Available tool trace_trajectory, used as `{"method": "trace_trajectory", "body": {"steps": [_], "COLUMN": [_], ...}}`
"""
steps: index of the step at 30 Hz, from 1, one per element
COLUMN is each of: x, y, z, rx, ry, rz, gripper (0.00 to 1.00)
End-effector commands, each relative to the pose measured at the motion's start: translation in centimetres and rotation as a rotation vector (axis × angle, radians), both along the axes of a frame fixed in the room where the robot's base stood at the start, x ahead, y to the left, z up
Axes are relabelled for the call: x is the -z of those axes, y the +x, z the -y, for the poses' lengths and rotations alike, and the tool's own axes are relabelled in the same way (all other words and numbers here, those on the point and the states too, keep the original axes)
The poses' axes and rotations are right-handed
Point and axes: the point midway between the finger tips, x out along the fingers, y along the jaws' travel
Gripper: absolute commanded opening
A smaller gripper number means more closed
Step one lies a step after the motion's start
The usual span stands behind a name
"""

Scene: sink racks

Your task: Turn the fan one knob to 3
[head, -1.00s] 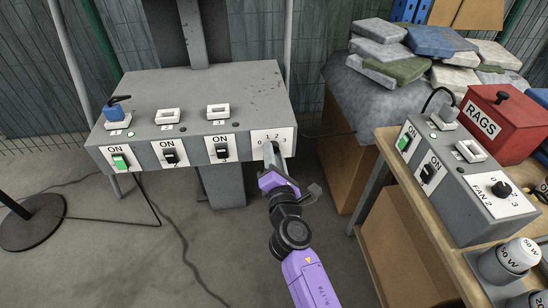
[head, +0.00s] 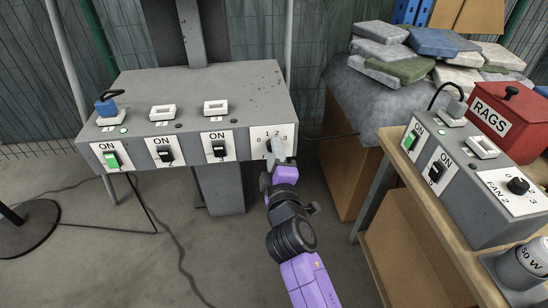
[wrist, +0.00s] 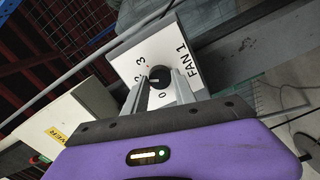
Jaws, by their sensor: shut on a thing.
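The fan one knob (wrist: 160,76) is a round black knob on a white plate (wrist: 188,52) printed "FAN 1", with 0, 2 and 3 readable in the wrist view. My gripper (wrist: 159,84) has one finger on each side of the knob and is shut on it. In the head view my gripper (head: 273,150) covers the knob in front of the plate (head: 285,131) at the right end of the grey box (head: 200,95). The 1 is hidden by a finger in the wrist view. I cannot clearly tell which number the knob points to.
A second grey box (head: 470,190) with a "FAN 2" knob (head: 518,186) stands on the right table, beside a red rags box (head: 507,120).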

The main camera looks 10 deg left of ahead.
Motion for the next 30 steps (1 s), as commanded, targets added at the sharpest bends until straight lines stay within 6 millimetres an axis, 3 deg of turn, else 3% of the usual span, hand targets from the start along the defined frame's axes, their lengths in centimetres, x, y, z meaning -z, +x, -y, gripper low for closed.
{"method": "trace_trajectory", "body": {"steps": [15,30], "x": [0.44,0.29], "y": [0.02,0.02], "z": [0.10,0.15], "rx": [0.002,0.004], "ry": [0.449,0.673], "rz": [-0.131,-0.197], "gripper": [0.00,0.00]}}
